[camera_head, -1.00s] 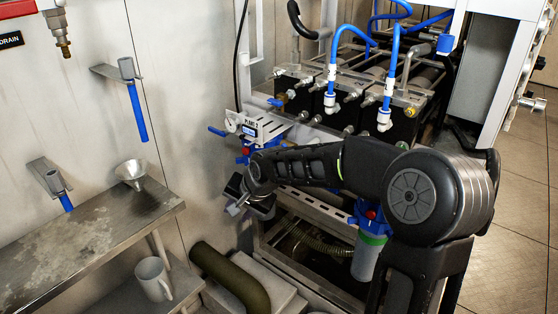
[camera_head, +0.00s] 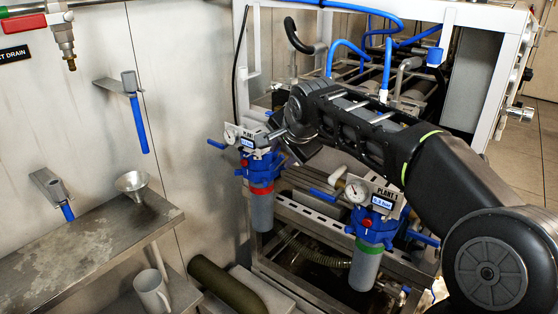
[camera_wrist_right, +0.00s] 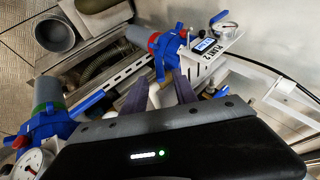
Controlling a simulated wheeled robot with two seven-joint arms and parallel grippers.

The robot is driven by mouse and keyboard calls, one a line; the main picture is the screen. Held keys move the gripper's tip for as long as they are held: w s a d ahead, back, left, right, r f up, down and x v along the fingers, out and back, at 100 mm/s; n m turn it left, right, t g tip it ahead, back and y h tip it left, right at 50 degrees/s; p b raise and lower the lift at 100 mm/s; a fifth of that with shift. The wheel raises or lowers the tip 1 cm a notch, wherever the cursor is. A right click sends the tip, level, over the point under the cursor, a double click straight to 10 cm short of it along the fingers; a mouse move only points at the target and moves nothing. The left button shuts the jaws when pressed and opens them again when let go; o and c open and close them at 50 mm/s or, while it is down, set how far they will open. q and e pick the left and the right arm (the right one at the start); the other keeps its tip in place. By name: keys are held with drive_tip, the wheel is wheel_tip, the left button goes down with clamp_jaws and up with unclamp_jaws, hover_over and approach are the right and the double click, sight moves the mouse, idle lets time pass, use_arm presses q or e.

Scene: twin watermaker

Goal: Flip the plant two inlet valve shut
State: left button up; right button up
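The plant two unit, with a white PLANT 2 plate (camera_wrist_right: 205,57), a blue head and a red band (camera_head: 261,187), stands left of centre in the head view. A blue lever (camera_head: 216,144) sticks out from its left side. It also shows beside the gauge in the wrist view (camera_wrist_right: 218,17). Another blue lever (camera_wrist_right: 217,93) sits on the unit's other side, close to my right gripper. Which lever is the inlet valve cannot be read. My right gripper (camera_wrist_right: 160,94) is open beside the unit, its dark fingers apart, with no lever clearly between them. My left gripper is out of view.
The plant one unit (camera_head: 370,224), with gauge and blue levers, stands right of plant two, below my right arm. A frame with blue hoses (camera_head: 388,66) rises behind. A steel shelf (camera_head: 90,250) with a funnel (camera_head: 132,182) is at left, a mug (camera_head: 152,291) below.

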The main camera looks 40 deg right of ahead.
sight(280, 159)
drive_tip(key=x, duration=0.5)
drive_tip(key=shift+w+d+f, duration=0.15)
drive_tip(key=shift+w+f, duration=0.05)
clamp_jaws()
idle(0.4)
